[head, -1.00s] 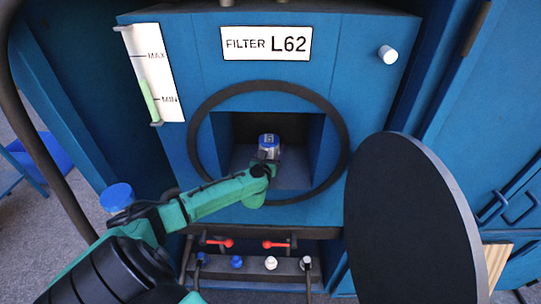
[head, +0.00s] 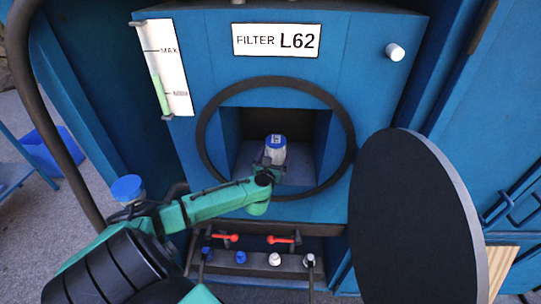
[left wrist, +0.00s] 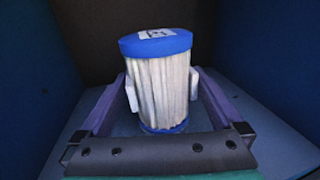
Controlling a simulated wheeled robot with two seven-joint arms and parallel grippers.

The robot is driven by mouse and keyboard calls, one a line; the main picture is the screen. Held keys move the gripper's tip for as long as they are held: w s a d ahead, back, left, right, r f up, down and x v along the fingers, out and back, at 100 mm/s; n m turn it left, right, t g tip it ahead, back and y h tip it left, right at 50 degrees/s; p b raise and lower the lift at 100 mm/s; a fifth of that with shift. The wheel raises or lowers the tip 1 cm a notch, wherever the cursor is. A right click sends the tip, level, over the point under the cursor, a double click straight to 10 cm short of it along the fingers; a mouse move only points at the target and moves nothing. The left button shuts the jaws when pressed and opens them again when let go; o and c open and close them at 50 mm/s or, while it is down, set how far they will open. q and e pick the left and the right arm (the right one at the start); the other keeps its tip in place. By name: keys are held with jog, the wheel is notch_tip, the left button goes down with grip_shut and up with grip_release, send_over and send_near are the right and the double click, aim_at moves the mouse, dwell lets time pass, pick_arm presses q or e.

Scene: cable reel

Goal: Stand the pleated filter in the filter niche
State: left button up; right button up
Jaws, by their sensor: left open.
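The pleated filter (head: 275,149), white with blue end caps and a label on top, stands upright on the floor of the square filter niche (head: 312,172). In the left wrist view the filter (left wrist: 161,85) is between the two fingers of my left gripper (left wrist: 163,92). The jaws are open, with a pale pad on each side of the filter; whether a pad touches it I cannot tell. In the head view my left gripper (head: 270,165) reaches into the round opening from the front and hides the filter's lower part. My right gripper is out of view.
A dark ring (head: 201,138) surrounds the opening. A black round cover (head: 415,215) stands swung open at the right. Red-handled valves (head: 285,239) lie below the niche. The niche has free room on both sides of the filter.

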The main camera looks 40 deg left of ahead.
pick_arm(q)
jog(key=v, duration=0.9)
jog(key=shift+s+d+r, duration=0.1)
jog(key=shift+s+d, duration=0.05)
jog(key=shift+s, duration=0.1)
